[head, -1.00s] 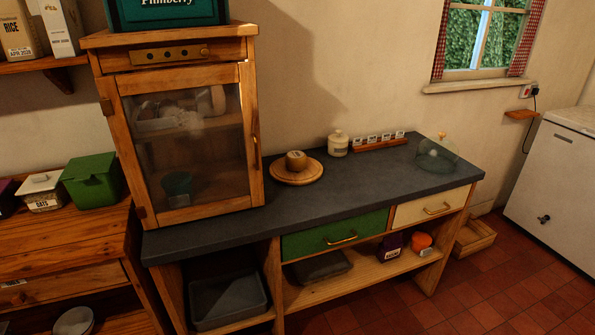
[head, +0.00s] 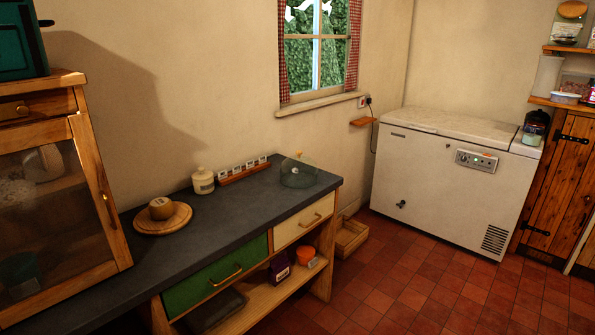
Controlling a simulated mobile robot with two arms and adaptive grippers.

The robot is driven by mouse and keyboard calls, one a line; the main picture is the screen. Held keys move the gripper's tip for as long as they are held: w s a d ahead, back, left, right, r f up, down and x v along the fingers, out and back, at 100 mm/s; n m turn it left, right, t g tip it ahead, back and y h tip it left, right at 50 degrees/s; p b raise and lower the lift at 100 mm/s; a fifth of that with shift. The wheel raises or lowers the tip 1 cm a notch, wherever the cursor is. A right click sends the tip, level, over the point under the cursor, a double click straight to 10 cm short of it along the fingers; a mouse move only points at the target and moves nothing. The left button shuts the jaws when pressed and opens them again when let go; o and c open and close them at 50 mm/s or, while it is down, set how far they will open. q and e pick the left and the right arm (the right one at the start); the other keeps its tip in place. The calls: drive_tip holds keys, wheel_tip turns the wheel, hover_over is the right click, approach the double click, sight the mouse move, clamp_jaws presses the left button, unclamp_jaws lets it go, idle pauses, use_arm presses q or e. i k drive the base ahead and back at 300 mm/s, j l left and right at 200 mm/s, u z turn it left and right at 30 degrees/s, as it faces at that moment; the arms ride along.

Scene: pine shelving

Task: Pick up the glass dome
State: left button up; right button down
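The glass dome (head: 298,172) stands on the dark worktop (head: 240,210), close to its far right end in the head view. It is clear, slightly greenish glass, with a pale knob showing. I cannot tell whether anything is under it. Neither of my grippers is in view.
A round wooden board (head: 176,221) with a brown cup-like item (head: 161,208), a white lidded jar (head: 203,181) and a rack of small labelled items (head: 243,170) stand left of the dome. A wooden crate (head: 351,238) and chest freezer (head: 450,180) are right. The red tiled floor in front is clear.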

sight(299, 166)
drive_tip(key=i+l+u, duration=0.15)
drive_tip(key=i, duration=0.3)
drive_tip(key=i+l+u, duration=0.15)
drive_tip(key=i, duration=0.25)
drive_tip(key=i+l+u, duration=0.2)
drive_tip(key=i+l, duration=0.1)
drive_tip(key=i, duration=0.1)
